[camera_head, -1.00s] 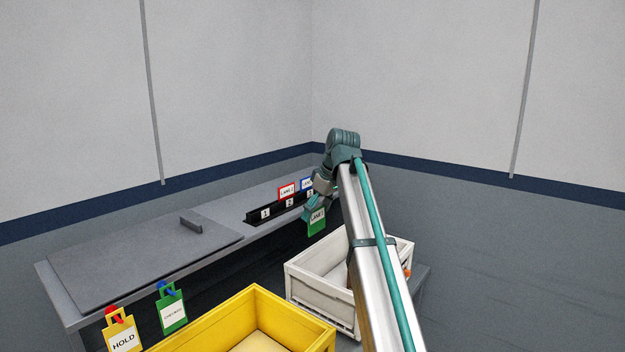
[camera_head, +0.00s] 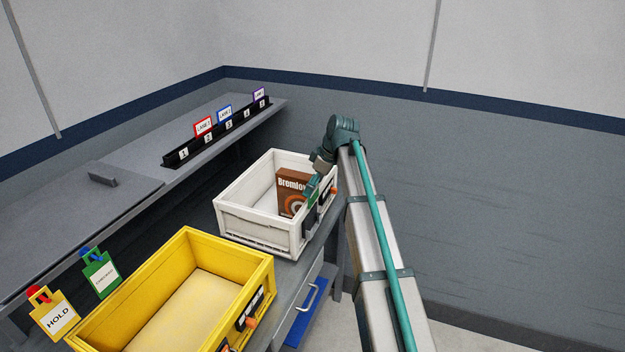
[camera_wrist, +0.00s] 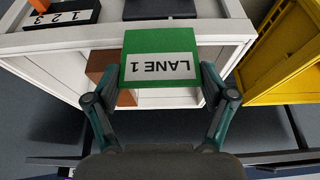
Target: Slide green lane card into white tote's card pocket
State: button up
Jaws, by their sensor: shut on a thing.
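The green LANE 1 card (camera_wrist: 160,45) is held between the two fingers of my gripper (camera_wrist: 159,76) in the wrist view. In the head view my gripper (camera_head: 312,190) is over the right-hand side of the white tote (camera_head: 262,236), and the card is mostly hidden by it. The black card pocket (camera_head: 309,222) is on that tote side, just below the gripper. A dark block, apparently this pocket, also shows past the card in the wrist view (camera_wrist: 165,8). I cannot tell whether the card touches the pocket.
A brown box (camera_head: 291,190) stands inside the white tote, close to the gripper. A yellow tote (camera_head: 190,240) is beside it. A black card rack (camera_head: 215,137) with red, blue and purple cards lies on the bench behind. Yellow HOLD (camera_head: 58,316) and green (camera_head: 101,276) tags hang at left.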

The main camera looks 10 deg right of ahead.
aim_at(314, 196)
jog(key=shift+f, duration=0.1)
jog(key=shift+f+b, duration=1.2)
jog(key=shift+f, duration=1.1)
jog(key=shift+f, duration=0.2)
jog(key=o, duration=0.9)
jog(key=shift+r, duration=0.1)
jog(key=shift+r+p, duration=2)
jog(key=shift+r, duration=1.95)
